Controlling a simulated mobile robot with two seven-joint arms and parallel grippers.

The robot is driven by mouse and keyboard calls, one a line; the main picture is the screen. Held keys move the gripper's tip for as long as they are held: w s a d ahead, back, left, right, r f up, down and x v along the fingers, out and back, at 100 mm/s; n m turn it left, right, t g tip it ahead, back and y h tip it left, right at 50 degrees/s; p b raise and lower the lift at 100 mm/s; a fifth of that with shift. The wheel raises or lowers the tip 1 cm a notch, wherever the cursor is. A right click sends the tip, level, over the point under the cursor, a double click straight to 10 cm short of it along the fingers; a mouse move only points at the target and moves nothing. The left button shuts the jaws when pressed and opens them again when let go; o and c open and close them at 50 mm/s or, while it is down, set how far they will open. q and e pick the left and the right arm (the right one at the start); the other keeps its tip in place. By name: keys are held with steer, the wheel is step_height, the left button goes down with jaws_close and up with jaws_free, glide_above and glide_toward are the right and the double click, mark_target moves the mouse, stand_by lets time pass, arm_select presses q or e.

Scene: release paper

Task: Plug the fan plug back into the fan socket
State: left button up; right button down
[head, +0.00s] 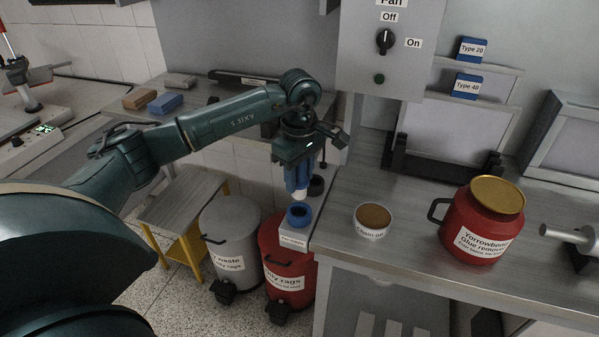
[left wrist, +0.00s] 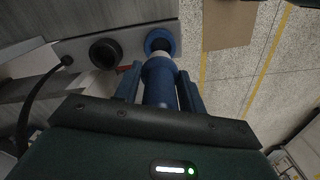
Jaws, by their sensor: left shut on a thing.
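My left gripper (head: 298,182) points down and is shut on the fan plug (head: 299,196). In the left wrist view the plug (left wrist: 158,82) is a blue cylinder with a pale end, between the two fingers. The fan socket (head: 298,216) is a blue ring with a dark opening, facing up on a pale box at the bench's left end. The plug's pale end is just above it in the head view. In the left wrist view the end overlaps the near rim of the socket (left wrist: 160,36); I cannot tell whether they touch. My right gripper is out of view.
A black socket (left wrist: 105,53) sits beside the blue one. A tub (head: 373,220) and a red glue-remover jar (head: 482,222) stand on the bench. The grey bin (head: 232,240) and red bin (head: 286,262) stand below. The fan switch (head: 385,41) is on the panel above.

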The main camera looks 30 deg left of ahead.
mark_target(299, 186)
arm_select(q)
step_height(299, 186, down, 3)
steer(key=shift+f+b, duration=0.15)
steer(key=shift+b, duration=0.9)
steer(key=shift+f, duration=0.1)
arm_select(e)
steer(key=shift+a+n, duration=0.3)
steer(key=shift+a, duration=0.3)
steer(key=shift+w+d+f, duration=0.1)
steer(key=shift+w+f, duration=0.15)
arm_select(q)
steer(key=shift+b, duration=0.35)
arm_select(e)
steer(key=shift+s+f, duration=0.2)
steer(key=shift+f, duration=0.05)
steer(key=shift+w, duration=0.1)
